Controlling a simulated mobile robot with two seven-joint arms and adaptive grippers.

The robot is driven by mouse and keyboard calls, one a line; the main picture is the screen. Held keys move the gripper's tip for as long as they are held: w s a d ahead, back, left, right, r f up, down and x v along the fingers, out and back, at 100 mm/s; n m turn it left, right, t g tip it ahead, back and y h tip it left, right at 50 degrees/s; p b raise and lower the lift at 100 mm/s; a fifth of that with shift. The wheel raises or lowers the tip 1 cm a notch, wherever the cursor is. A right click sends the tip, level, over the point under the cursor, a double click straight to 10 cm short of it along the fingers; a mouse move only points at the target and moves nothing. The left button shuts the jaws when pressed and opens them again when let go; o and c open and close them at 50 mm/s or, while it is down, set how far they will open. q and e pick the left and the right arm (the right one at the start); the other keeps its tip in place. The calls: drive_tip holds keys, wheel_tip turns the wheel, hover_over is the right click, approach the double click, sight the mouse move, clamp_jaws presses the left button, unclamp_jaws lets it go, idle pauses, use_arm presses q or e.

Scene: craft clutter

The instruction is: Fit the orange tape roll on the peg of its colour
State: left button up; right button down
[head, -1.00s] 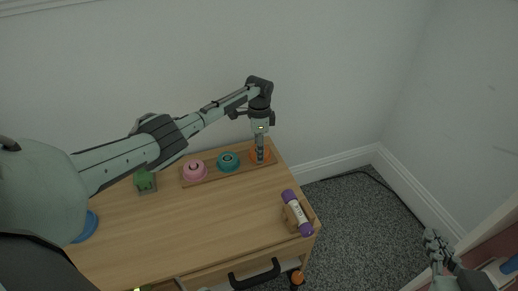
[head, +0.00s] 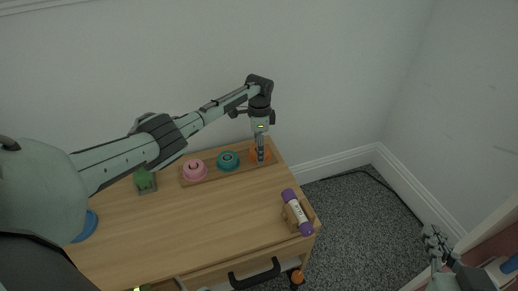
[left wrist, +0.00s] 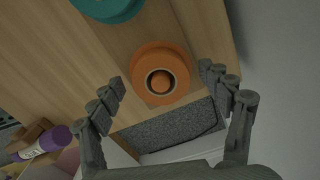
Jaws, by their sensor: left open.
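The orange tape roll (left wrist: 160,58) sits around the orange peg (left wrist: 160,81) at the right end of the wooden peg board (head: 210,177); its height on the peg is hard to tell. In the head view the orange tape roll (head: 253,157) is partly hidden behind my left gripper (head: 260,156). In the left wrist view my left gripper (left wrist: 165,98) is open, with its fingers apart on either side of the roll's near edge. My right gripper (head: 436,245) is far off at the lower right, away from the table; its finger gap is unclear.
A teal roll (head: 228,161) and a pink roll (head: 194,170) sit on the same board. A green object (head: 144,181) and a blue roll (head: 86,226) are at the left. A purple-capped tube (head: 297,212) lies at the right edge. The middle of the table is clear.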

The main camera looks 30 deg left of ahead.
use_arm(q)
wheel_tip(320, 180, up, 12)
drive_tip(key=shift+f, duration=0.25)
